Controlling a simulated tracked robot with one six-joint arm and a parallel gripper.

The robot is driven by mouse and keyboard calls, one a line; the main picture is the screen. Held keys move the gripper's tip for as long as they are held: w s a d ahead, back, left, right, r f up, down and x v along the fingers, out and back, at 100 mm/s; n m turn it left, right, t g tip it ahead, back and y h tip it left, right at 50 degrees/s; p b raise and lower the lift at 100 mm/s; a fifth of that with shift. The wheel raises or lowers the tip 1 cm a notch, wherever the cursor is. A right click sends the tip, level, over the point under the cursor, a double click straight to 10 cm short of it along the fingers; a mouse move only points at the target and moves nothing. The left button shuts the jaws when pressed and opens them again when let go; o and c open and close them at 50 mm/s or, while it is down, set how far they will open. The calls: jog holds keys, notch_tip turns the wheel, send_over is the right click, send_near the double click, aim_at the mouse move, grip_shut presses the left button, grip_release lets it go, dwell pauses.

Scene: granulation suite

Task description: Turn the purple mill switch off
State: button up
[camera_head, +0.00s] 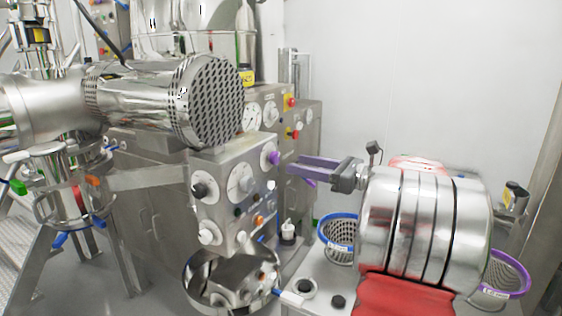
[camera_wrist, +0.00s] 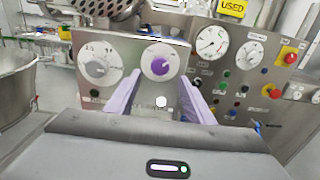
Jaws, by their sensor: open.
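The purple mill switch (camera_head: 273,158) is a round purple knob on the upper right of a steel control panel (camera_head: 208,168). In the wrist view the purple mill switch (camera_wrist: 160,66) sits at the middle of a pale round dial; its markings are too small to read. My gripper (camera_head: 288,168) is open, with its lilac fingers pointing at the panel from the right and a small gap before the knob. In the wrist view the fingertips of my gripper (camera_wrist: 161,82) lie left and right of the switch, a little low, with nothing between them.
A grey knob dial (camera_wrist: 98,68) is left of the switch, and a white button (camera_wrist: 161,101) is below it. A second panel with gauges (camera_wrist: 212,40) and a red stop button (camera_wrist: 290,58) stands at the right. A perforated steel drum (camera_head: 210,100) overhangs the panel.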

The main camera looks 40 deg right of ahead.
aim_at(277, 160)
jog(key=x, duration=0.7)
jog(key=shift+w, duration=0.1)
jog(key=shift+c, duration=0.5)
jog(key=c, duration=0.9)
